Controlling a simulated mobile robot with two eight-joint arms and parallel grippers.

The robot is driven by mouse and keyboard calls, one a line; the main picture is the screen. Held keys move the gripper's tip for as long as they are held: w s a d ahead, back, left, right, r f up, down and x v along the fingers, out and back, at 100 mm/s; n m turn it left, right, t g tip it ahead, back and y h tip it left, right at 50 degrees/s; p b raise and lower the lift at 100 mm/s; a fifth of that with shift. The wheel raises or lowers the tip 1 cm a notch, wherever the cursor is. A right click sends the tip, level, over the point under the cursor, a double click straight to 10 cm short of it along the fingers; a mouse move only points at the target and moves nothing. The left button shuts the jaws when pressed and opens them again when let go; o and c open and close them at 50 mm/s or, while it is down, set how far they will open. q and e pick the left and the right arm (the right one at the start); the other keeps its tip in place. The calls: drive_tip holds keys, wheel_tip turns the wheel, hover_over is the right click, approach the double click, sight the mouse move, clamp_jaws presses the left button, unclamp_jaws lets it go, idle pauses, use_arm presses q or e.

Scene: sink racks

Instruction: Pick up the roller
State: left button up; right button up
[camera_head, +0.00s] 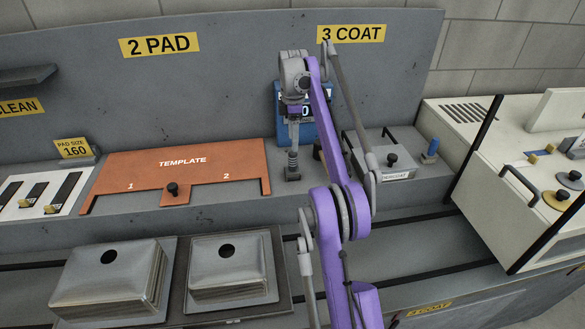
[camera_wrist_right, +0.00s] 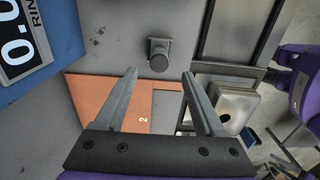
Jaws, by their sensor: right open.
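My right gripper (camera_head: 293,140) hangs pointing down over the back ledge, between the orange template and the blue display box. In the right wrist view its two fingers (camera_wrist_right: 160,74) are spread apart with nothing between them. A short dark grey cylinder on a small base (camera_wrist_right: 158,55), which looks like the roller, stands on the ledge just beyond the fingertips, apart from them. In the head view a grey piece (camera_head: 292,172) shows directly under the gripper, partly hidden by it. My left gripper is not in view.
The orange template (camera_head: 225,178) with a black knob lies left of the gripper. The blue display box (camera_head: 318,135) stands close behind it. A grey lidded coat tray (camera_head: 398,174) is to the right. Two metal sinks (camera_head: 232,270) sit in front. A cream machine (camera_head: 490,180) stands far right.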

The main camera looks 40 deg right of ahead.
sight(293, 162)
drive_tip(key=f, duration=0.1)
drive_tip(key=f+b, duration=0.1)
drive_tip(key=f, duration=0.3)
drive_tip(key=shift+s, duration=0.25)
drive_tip(key=f, duration=0.1)
drive_tip(key=f+b, duration=0.1)
drive_tip(key=f, duration=0.3)
drive_tip(key=shift+w+b, duration=0.3)
drive_tip(key=shift+b, duration=0.05)
drive_tip(key=shift+s+f, duration=0.1)
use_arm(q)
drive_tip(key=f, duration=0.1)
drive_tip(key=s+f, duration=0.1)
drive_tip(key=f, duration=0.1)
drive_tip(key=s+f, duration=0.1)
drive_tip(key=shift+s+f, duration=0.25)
use_arm(e)
drive_tip(key=shift+c, duration=0.4)
drive_tip(key=c, duration=0.5)
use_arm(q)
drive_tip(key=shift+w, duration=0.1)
use_arm(e)
clamp_jaws()
